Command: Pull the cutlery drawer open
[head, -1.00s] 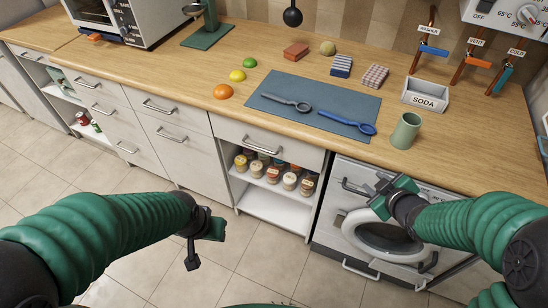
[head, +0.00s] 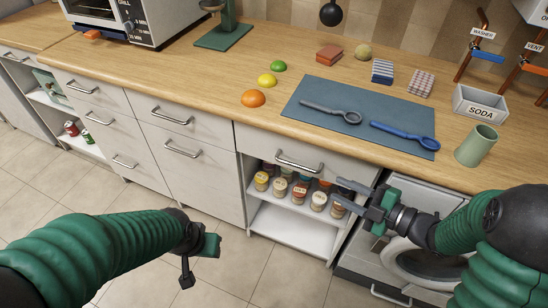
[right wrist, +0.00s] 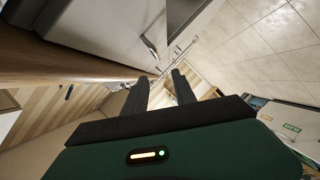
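No label marks a cutlery drawer. A closed light-grey drawer (head: 262,143) sits under the worktop, above the open jar shelf, with a metal bar handle (head: 299,163). My right gripper (head: 345,193) is in front of the cabinet, right of and below that handle. Its two dark fingers are apart, point left, and hold nothing. In the right wrist view, the open fingers (right wrist: 160,77) also show apart. My left gripper (head: 195,262) hangs low over the floor at the left, away from the cabinets; its finger gap cannot be made out.
Several other closed drawers (head: 93,95) with bar handles stand to the left. Jars (head: 300,190) fill the shelf below the drawer. A washing machine (head: 420,262) is at the right, close to my right arm. The worktop holds a blue mat (head: 360,108) with two utensils and a green cup (head: 477,146).

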